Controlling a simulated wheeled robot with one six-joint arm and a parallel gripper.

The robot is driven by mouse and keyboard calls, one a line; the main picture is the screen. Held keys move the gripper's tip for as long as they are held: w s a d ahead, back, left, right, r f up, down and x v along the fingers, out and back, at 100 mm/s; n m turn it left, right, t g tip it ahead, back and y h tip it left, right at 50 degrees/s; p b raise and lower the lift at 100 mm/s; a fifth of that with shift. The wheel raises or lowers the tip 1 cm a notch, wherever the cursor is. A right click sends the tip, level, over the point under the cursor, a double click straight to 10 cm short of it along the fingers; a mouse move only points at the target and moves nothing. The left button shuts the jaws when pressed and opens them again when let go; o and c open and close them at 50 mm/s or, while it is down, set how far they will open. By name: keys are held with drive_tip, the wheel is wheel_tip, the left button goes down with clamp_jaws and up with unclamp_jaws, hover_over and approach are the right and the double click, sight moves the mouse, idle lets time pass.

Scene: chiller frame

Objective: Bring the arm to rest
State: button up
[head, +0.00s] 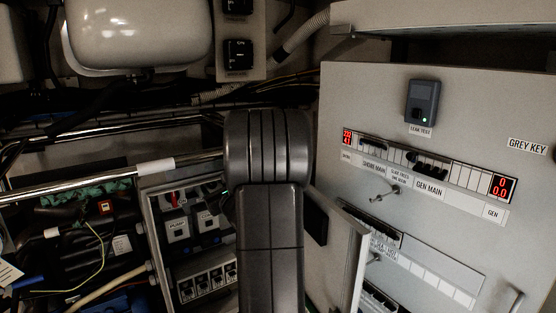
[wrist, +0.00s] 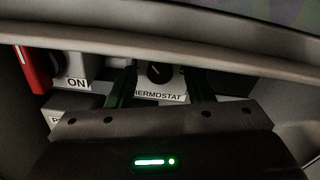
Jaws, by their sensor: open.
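My gripper (wrist: 159,80) shows in the wrist view with its two dark fingers spread apart and nothing held between them. A dark round knob (wrist: 159,72) above a THERMOSTAT label (wrist: 158,96) lies beyond the fingers, in the gap between them. I cannot tell how far the fingertips are from it. In the head view my arm stands upright in the middle, and my gripper is hidden behind it.
A red handle (wrist: 33,68) and an ON label (wrist: 76,83) are left of the fingers. In the head view an open box (head: 158,240) with switches sits left of my arm; its door (head: 343,262) stands open to the right. A large panel (head: 450,110) fills the right; metal rails (head: 90,187) cross the left.

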drive_tip(key=shift+r+m+p, duration=0.2)
drive_tip(key=shift+m+p, duration=1.9)
drive_tip(key=shift+p, duration=1.75)
drive_tip(key=m+p, duration=0.4)
drive_tip(key=p, duration=0.3)
drive_tip(key=shift+p, duration=0.3)
drive_tip(key=b+v, duration=0.4)
drive_tip(key=v, duration=0.8)
drive_tip(key=shift+f, duration=0.2)
